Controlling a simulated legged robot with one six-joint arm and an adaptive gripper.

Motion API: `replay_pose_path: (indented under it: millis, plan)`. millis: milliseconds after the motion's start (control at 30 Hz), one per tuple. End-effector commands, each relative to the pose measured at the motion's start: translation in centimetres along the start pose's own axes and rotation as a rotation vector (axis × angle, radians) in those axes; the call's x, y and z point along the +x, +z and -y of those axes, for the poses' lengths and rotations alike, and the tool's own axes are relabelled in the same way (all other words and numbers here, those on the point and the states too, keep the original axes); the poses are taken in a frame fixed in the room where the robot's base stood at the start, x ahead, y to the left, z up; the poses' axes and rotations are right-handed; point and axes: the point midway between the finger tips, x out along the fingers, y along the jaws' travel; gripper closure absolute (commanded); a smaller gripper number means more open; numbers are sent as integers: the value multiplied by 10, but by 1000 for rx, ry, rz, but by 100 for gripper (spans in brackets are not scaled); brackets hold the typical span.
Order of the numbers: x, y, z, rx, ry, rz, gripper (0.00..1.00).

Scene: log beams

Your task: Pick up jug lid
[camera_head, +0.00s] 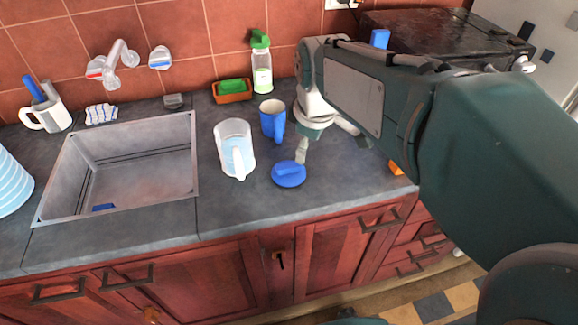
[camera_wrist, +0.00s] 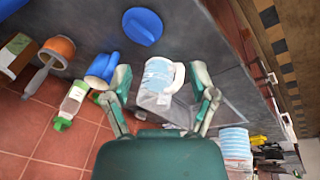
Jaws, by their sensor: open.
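The jug lid (camera_head: 289,174) is a round blue disc with a raised blue grip. It lies on the grey counter near its front edge, right of the clear jug (camera_head: 235,150). In the wrist view the lid (camera_wrist: 143,27) is at the top, beyond my fingertips. My gripper (camera_head: 302,152) points down just behind and above the lid, apart from it as far as I can tell. In the wrist view my gripper (camera_wrist: 163,84) is open with nothing held between its fingers. The jug (camera_wrist: 158,84) appears between the fingers, further off.
A blue mug (camera_head: 272,118) stands close behind the lid. A green-capped bottle (camera_head: 262,75) and an orange sponge holder (camera_head: 231,95) are at the back. The sink (camera_head: 125,170) is to the left. The counter's front edge is close to the lid.

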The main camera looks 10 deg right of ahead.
Motion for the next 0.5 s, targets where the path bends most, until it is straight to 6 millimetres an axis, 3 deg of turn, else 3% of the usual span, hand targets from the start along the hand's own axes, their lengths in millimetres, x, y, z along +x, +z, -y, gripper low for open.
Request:
replay_pose_path:
  millis: [200,500]
  plan:
    - [39,-39,-38,-339,-94,61,26]
    - [92,-68,-73,-696,-208,85,26]
